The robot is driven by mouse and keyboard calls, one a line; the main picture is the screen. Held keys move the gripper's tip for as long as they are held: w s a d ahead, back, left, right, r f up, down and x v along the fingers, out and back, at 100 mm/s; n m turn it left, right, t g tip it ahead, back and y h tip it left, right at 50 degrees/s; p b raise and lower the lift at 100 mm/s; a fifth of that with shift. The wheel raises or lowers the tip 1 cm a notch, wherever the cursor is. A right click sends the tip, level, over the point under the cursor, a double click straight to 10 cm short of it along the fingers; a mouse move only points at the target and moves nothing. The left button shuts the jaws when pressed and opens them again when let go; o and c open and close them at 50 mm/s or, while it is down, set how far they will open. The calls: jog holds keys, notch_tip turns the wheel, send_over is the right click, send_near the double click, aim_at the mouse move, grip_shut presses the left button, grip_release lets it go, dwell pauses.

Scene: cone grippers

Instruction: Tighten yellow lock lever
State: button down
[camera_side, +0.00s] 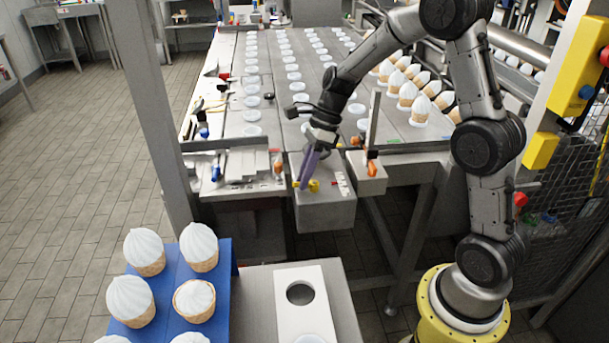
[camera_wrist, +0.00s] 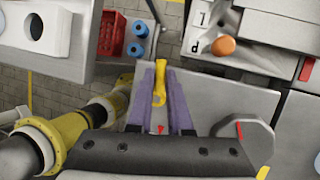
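In the wrist view the yellow lever (camera_wrist: 159,88) lies between the two purple fingers of my gripper (camera_wrist: 160,92). In the side view my gripper (camera_side: 307,172) points down at the lever, its purple fingers close to it. The fingers stand apart with the lever between them; whether they press on it cannot be told. A small red mark (camera_wrist: 161,129) shows between the fingers nearer the palm.
An orange knob (camera_side: 372,169) with an upright post stands just right of the box. Rows of white discs (camera_side: 252,100) and filled cones (camera_side: 410,94) cover the table behind. A blue cone rack (camera_side: 222,275) stands in front.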

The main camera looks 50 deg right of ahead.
jog(key=shift+n, duration=0.4)
jog(key=n, duration=0.1)
jog(key=n+g, duration=0.1)
jog(key=shift+s+a+n+g, duration=0.2)
jog(key=shift+n+g, duration=0.1)
jog(key=shift+n, duration=0.1)
jog(key=n+g, duration=0.1)
jog(key=n, duration=0.1)
jog(key=n+g, duration=0.1)
jog(key=n, duration=0.1)
jog(key=shift+s+a+n, duration=0.2)
jog(key=shift+s+n, duration=0.1)
jog(key=shift+s, duration=0.1)
jog(key=n, duration=0.2)
jog(key=s+n+g+h, duration=0.1)
jog(key=n, duration=0.1)
jog(key=shift+r+n+h, duration=0.1)
jog(key=shift+n+h, duration=0.2)
jog(key=shift+s+d+n+g+h, duration=0.15)
jog(key=shift+n+g+h, duration=0.25)
jog(key=shift+n, duration=0.6)
jog(key=shift+s+n+g+h, duration=0.15)
jog(key=shift+n+g+h, duration=0.2)
jog(key=shift+n, duration=0.65)
jog(key=c, duration=0.8)
grip_release()
jog(key=shift+c, duration=0.2)
